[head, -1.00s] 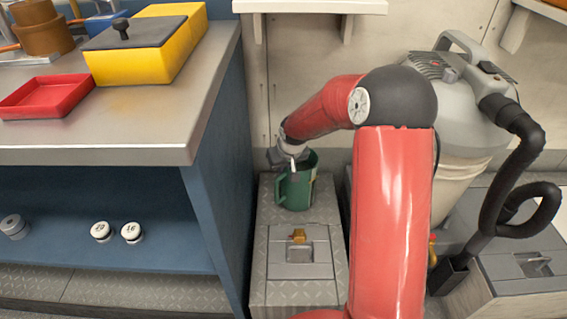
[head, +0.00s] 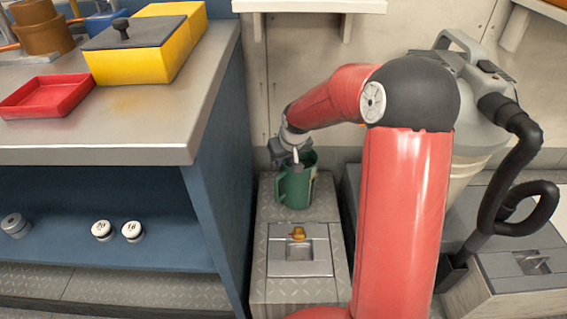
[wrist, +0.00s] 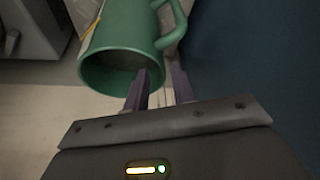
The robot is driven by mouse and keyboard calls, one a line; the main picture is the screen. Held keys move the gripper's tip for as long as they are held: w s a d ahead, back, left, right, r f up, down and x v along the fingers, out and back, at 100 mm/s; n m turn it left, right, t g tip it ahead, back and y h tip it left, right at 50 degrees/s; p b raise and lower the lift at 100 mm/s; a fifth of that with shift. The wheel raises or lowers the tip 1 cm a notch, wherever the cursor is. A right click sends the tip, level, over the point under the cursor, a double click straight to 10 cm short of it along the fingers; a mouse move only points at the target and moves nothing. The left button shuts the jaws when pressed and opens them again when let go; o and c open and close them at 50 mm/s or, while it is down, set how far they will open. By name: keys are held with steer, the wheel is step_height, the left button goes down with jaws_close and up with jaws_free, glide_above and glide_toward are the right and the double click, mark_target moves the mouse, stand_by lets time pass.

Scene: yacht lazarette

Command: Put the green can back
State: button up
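The green can (head: 297,187) has a handle on its left side and stands upright on the grey locker with a treadplate top (head: 276,222). In the wrist view the can (wrist: 118,32) shows its round, dark mouth, with its handle at the upper right. My gripper (head: 293,159) is at the can's upper left, close to the rim. In the wrist view my gripper (wrist: 162,80) has two dark fingers with a clear gap. The left finger overlaps the can's mouth; the right one is outside the rim. I cannot tell whether either touches the can.
A blue-sided workbench (head: 222,165) stands close on the left, with a red tray (head: 45,97) and a yellow box (head: 138,62) on top. White-capped jars (head: 102,230) sit on its lower shelf. A grey vacuum (head: 480,100) with a black hose stands on the right. A white shelf (head: 305,5) is above.

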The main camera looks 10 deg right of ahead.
steer(key=s+r+m+h, duration=0.1)
steer(key=s+r+h, duration=0.1)
steer(key=s+r, duration=1.55)
steer(key=s+d+m+t+y, duration=0.1)
steer(key=s, duration=1.4)
steer(key=shift+d+f+p, duration=0.3)
steer(key=shift+f+p, duration=0.05)
steer(key=shift+f, duration=0.05)
